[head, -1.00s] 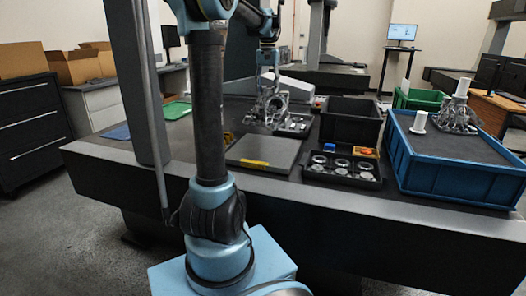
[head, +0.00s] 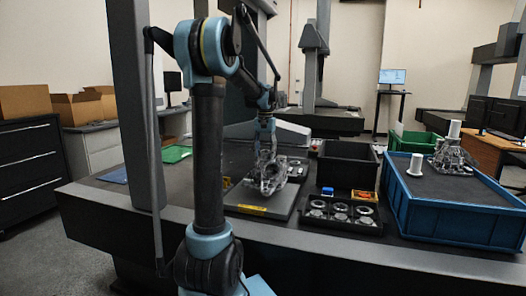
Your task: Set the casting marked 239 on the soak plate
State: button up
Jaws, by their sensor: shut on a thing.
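My gripper (head: 266,152) is shut on a grey metal casting (head: 268,178), which hangs below it. The casting is over the right rear part of the soak plate (head: 255,203), a flat grey square with a yellow label on its front edge. I cannot tell whether the casting touches the plate. No number is readable on it. A second grey casting (head: 453,160) with a white cylinder on top sits in the blue crate (head: 460,219) at the right.
A black tray (head: 340,222) of round metal parts is right of the plate, with small blue and orange items behind it. An open black bin (head: 347,164) stands behind. A dark gantry column (head: 135,110) rises at the left. A white flanged cylinder (head: 414,165) stands in the blue crate.

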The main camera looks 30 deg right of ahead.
aim_at(265, 158)
jog(key=shift+f, duration=1.85)
jog(key=o, duration=1.5)
notch_tip(265, 158, up, 12)
jog(key=s+a+f+n, duration=0.2)
jog(key=a+n, duration=0.1)
jog(key=a, duration=1.2)
jog(key=s+a+f+n+t, duration=0.1)
jog(key=s+a+f, duration=0.3)
jog(key=a, duration=0.3)
jog(key=s+a+f+n, duration=0.2)
jog(key=s+a+f, duration=0.2)
jog(key=a, duration=0.2)
jog(key=s+a+f+n+t, duration=0.1)
jog(key=s+a+f, duration=0.4)
jog(key=a, duration=0.2)
jog(key=s+a+f+n, duration=0.1)
jog(key=s+a+f, duration=0.1)
jog(key=f, duration=0.1)
jog(key=s+a+f+n, duration=0.1)
jog(key=s+a+f, duration=0.1)
jog(key=s+f, duration=0.1)
jog(key=s+a+f+n, duration=0.1)
jog(key=s+a+f, duration=0.1)
jog(key=f, duration=0.3)
jog(key=shift+s, duration=0.65)
